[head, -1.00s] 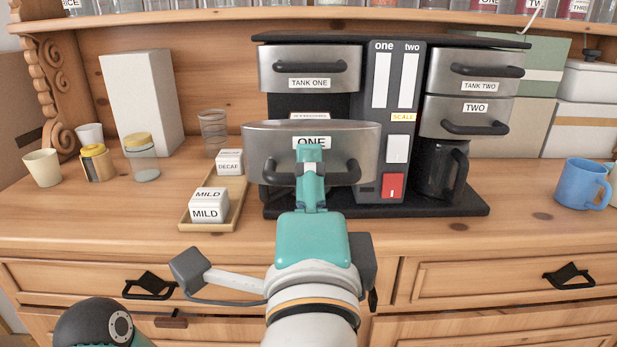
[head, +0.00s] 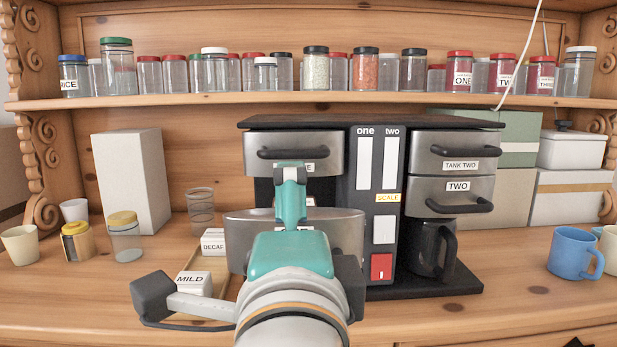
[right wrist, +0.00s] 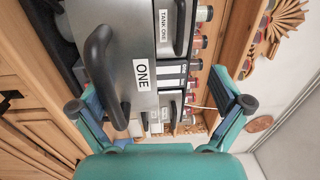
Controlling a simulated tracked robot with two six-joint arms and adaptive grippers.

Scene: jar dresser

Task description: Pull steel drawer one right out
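Steel drawer one has a wide grey front (head: 340,232) standing forward of the coffee machine body, under the TANK ONE drawer (head: 325,150). In the head view my right gripper (head: 291,175) hides its label and handle. In the right wrist view the drawer's ONE label (right wrist: 142,75) and black bar handle (right wrist: 98,60) show clearly. There my right gripper (right wrist: 161,104) is open, with its two fingers wide apart and nothing between the tips. The handle lies beyond the left-hand finger, and I cannot tell whether they touch. My left gripper is out of view.
Drawer TWO (head: 425,195) and TANK TWO are shut on the right, above a dark jug (head: 428,250). A tray (head: 187,262) with MILD and DECAF blocks stands left of the drawer. A blue mug (head: 572,253) is far right. Jars line the shelf (head: 200,102).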

